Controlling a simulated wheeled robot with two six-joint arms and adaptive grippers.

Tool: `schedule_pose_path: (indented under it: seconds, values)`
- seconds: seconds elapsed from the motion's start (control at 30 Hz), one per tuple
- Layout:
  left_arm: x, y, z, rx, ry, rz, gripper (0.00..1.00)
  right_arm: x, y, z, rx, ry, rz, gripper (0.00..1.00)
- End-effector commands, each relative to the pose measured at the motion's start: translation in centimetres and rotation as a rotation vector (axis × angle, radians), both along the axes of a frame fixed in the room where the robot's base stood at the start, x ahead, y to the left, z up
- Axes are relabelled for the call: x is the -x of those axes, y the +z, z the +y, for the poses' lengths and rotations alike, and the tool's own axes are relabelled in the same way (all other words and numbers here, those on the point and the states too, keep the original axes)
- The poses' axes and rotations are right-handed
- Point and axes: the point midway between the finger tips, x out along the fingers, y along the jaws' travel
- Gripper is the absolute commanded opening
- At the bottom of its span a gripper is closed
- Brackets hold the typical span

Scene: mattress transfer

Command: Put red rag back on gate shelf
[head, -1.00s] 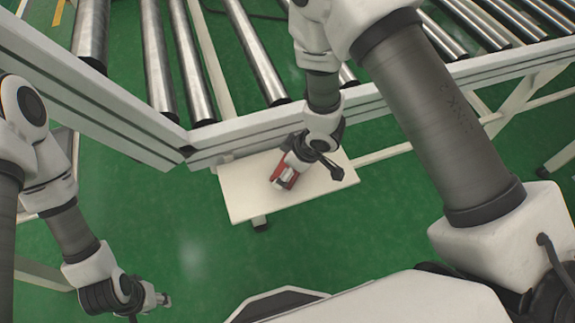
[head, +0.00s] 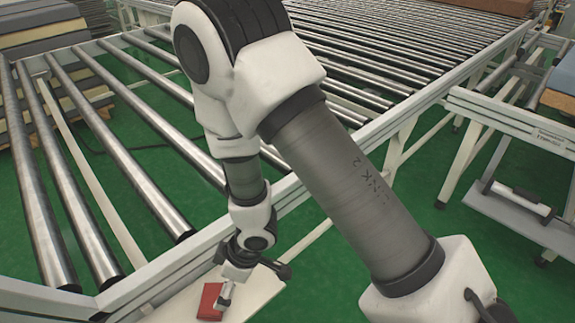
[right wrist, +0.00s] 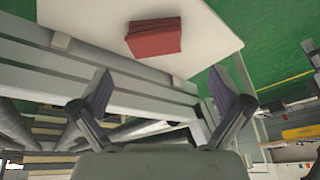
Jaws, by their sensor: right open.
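The folded red rag (head: 210,301) lies on the white gate shelf (head: 262,292), close to the conveyor frame. It also shows in the right wrist view (right wrist: 154,39), flat on the pale shelf (right wrist: 85,18) near its edge. My right gripper (head: 226,300) is above the shelf beside the rag in the head view and covers part of it. In the right wrist view its two fingers (right wrist: 165,92) are spread apart with nothing between them, and the rag lies beyond the tips. My left gripper is not in view.
The roller conveyor (head: 125,165) and its white side rail border the shelf. Stacked mattresses (head: 45,45) stand at the upper left.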

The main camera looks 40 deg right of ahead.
Motion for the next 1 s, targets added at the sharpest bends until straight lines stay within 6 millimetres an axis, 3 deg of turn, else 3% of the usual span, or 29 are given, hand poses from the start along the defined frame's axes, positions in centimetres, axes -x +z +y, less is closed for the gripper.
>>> schedule_pose_path:
  seconds: [0.2,0.3,0.4,1.0]
  values:
    - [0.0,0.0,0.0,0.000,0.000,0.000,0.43,9.0,-10.9,-3.6,0.012,-0.468,0.245,1.00]
    - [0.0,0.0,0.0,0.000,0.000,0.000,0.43,13.6,-14.2,-6.1,0.093,-0.648,0.318,1.00]
    - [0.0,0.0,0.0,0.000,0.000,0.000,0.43,16.3,-15.5,-7.7,0.155,-0.741,0.351,1.00]
    - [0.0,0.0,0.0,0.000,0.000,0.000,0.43,16.7,-15.7,-8.0,0.168,-0.757,0.352,1.00]
